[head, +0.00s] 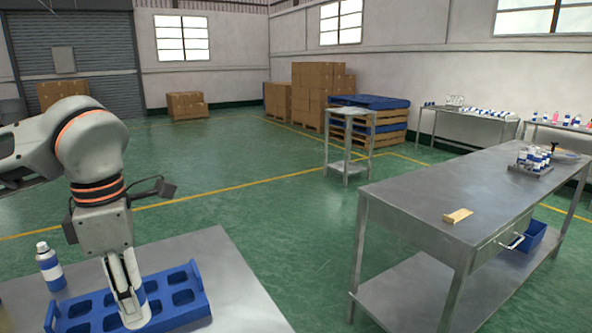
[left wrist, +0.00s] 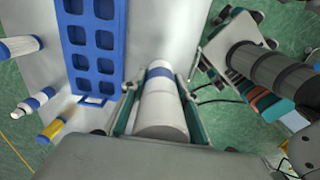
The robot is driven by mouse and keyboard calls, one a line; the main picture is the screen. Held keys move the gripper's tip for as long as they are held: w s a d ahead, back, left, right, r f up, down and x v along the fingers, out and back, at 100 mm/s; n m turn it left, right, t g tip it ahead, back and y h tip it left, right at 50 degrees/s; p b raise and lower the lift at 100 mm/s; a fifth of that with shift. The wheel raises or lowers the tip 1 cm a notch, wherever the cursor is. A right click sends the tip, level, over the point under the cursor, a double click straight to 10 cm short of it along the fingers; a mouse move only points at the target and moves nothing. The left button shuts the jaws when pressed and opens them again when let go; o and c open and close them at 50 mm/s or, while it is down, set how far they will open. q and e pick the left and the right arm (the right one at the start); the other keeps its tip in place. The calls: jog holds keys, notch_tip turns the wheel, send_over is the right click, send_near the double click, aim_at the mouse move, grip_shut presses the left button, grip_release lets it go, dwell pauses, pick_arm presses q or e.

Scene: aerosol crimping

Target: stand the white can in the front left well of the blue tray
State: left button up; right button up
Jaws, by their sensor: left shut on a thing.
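My left gripper (head: 128,292) points down over the table and is shut on a white can with a blue band (head: 135,312). In the left wrist view the held can (left wrist: 160,105) lies between the two fingers, and my left gripper (left wrist: 158,95) closes on its sides. The blue tray (head: 197,290) lies on the table under and behind the gripper, with rows of visibly empty wells. In the left wrist view the blue tray (left wrist: 93,52) is left of the held can. The front left well is not clearly seen. I cannot tell the gap between can and tray.
A blue-and-white can (head: 50,268) stands on the metal table (head: 232,290), left of the tray. The left wrist view shows several cans, one with a yellow body (left wrist: 52,129). The table right of the tray is bare. A second metal bench (head: 420,205) stands to the right.

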aim_at(147, 307)
pick_arm(q)
jog(key=m, duration=0.2)
jog(key=f+m, duration=0.1)
jog(key=m, duration=0.2)
jog(key=shift+w+d+f+m, duration=0.2)
jog(key=shift+w+m, duration=0.05)
jog(key=shift+m, duration=0.15)
jog(key=m, duration=0.2)
jog(key=f+m, duration=0.1)
jog(key=m, duration=0.4)
jog(key=shift+w+d+f, duration=0.2)
jog(key=shift+w+f, duration=0.1)
jog(key=shift+f, duration=0.1)
jog(key=m, duration=0.2)
jog(key=f+m, duration=0.1)
jog(key=m, duration=0.2)
jog(key=shift+w+d+f, duration=0.15)
jog(key=shift+w+d, duration=0.05)
jog(key=m, duration=0.3)
jog(key=f+m, duration=0.1)
jog(key=m, duration=0.2)
jog(key=shift+w+d+f, duration=0.2)
